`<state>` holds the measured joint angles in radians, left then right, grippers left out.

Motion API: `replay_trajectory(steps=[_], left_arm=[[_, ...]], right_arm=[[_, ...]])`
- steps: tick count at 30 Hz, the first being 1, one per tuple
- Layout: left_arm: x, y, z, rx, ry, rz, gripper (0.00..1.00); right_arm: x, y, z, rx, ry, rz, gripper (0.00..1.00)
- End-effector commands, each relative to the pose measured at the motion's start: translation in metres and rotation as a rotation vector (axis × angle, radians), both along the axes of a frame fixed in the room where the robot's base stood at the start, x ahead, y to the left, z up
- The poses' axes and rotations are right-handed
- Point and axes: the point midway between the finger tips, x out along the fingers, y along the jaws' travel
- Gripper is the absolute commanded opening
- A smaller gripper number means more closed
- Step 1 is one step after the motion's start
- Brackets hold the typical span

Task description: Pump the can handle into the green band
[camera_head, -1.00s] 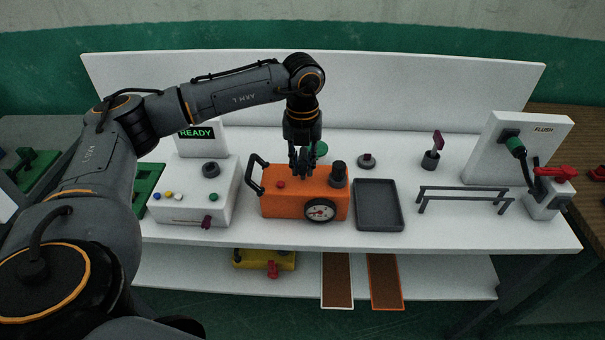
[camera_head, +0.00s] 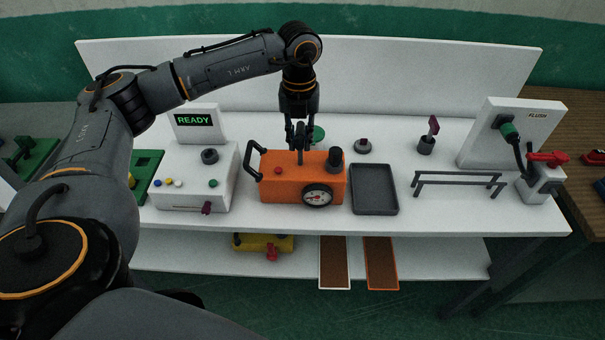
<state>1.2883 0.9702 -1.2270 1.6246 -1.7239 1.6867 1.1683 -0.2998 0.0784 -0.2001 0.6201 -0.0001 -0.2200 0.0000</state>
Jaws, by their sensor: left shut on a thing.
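The orange can (camera_head: 275,188) stands on the white bench, with a round gauge (camera_head: 317,195) on its front, a black side handle (camera_head: 252,162) and a dark cap (camera_head: 335,158). My left gripper (camera_head: 300,143) points straight down above the can's top. It is shut on the pump handle, which is mostly hidden between the fingers. A thin pump rod (camera_head: 300,158) shows between the fingers and the can. The gauge face has white and red parts; its needle and any green band are too small to read. My right gripper is not in view.
A white box with a READY screen (camera_head: 194,120) stands left of the can. A dark tray (camera_head: 374,202) lies close on its right, then a grey rail (camera_head: 458,176) and the FLUSH panel (camera_head: 525,120). A green round thing (camera_head: 318,134) is behind the gripper.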

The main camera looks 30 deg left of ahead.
Motion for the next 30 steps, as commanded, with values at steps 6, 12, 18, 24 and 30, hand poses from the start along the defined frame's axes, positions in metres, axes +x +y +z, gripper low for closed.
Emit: replay_trajectory(steps=[6,12,18,24,30], left_arm=[[0.0,0.0,-0.008,-0.001,-0.002,-0.001,0.0],[0.0,0.0,-0.028,-0.001,0.002,-0.001,0.0],[-0.001,-0.001,-0.046,-0.001,0.003,-0.001,0.0],[-0.001,-0.001,-0.042,-0.001,0.003,-0.001,0.0],[0.0,0.0,-0.036,-0.001,0.002,-0.001,0.0]], right_arm=[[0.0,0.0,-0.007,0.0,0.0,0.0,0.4],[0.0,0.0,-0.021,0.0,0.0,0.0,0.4],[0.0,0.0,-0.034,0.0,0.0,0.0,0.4],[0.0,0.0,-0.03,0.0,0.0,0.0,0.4],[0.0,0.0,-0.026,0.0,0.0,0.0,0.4]])
